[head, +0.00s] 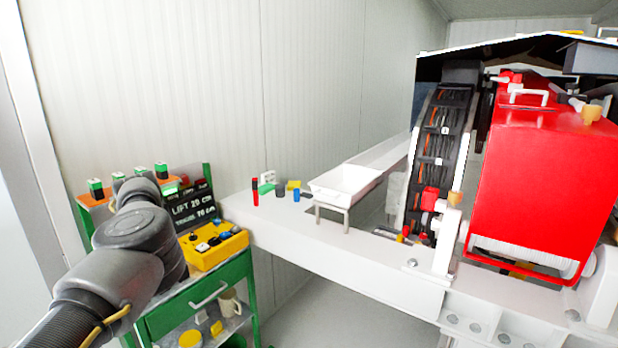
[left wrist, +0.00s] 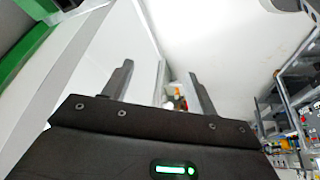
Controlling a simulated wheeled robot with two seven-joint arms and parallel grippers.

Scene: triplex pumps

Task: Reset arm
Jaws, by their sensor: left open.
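My left arm (head: 135,240) comes in from the left in the head view and reaches toward the green cart. Its gripper is hidden behind the arm in that view. In the left wrist view my left gripper (left wrist: 158,85) shows two dark fingers spread apart with nothing between them. Past the fingers are white surfaces and a small blurred patch of red and orange. My right gripper is in neither view.
A green cart (head: 202,293) holds a yellow control box (head: 213,250) and a dark sign (head: 188,208). A white bench (head: 290,232) carries small coloured parts and a white trough (head: 342,181). A large red machine (head: 530,190) stands at the right. The wall is close behind.

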